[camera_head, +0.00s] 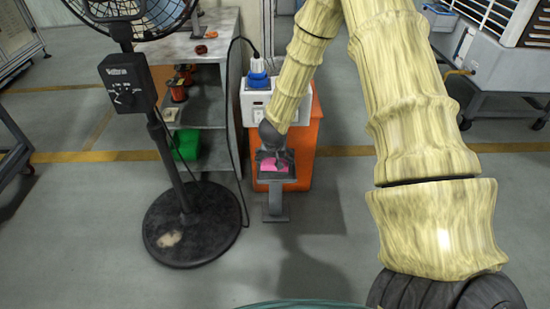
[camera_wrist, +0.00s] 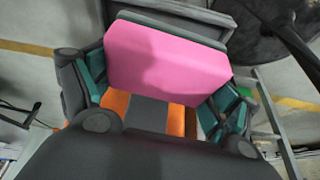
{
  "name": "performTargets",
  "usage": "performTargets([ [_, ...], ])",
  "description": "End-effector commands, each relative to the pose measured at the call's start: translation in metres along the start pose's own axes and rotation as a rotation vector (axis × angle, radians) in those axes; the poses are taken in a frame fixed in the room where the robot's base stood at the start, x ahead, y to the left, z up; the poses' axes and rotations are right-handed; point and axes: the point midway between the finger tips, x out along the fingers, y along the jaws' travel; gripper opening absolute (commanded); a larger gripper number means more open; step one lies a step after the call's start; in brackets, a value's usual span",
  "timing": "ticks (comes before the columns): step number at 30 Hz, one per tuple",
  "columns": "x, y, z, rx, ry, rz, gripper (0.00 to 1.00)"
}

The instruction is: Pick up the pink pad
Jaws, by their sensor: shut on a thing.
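The pink pad (camera_wrist: 168,58) is a flat, rectangular block that fills the upper middle of the wrist view. My gripper (camera_wrist: 160,88) has its teal-lined fingers on either side of the pad and is shut on it. In the head view, the pink pad (camera_head: 267,166) shows partly at a dark grey stand (camera_head: 275,203) in front of an orange cabinet (camera_head: 300,160). My gripper (camera_head: 275,158) is right over the pad there and hides part of it. Whether the pad touches the stand cannot be told.
A black pedestal fan (camera_head: 190,235) stands left of the stand. Behind it is a grey shelf (camera_head: 212,115) with a green bin (camera_head: 187,145) and reddish spools (camera_head: 178,90). A white box (camera_head: 258,105) with a blue plug sits on the cabinet. Open floor (camera_head: 110,260) lies in front.

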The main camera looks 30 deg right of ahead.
Motion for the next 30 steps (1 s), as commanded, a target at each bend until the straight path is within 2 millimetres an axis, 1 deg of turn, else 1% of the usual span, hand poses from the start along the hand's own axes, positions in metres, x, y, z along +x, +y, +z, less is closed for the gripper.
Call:
performTargets([
  [1, -0.005, -0.001, 0.011, 0.000, -0.003, -0.001, 0.70],
  [9, -0.035, -0.010, 0.067, -0.003, -0.001, 0.000, 0.70],
  [15, -0.052, -0.015, 0.099, -0.002, -0.001, 0.000, 0.70],
  [21, -0.061, -0.018, 0.117, 0.000, 0.001, 0.000, 0.70],
  [30, -0.063, -0.018, 0.122, 0.001, 0.002, -0.001, 0.70],
])
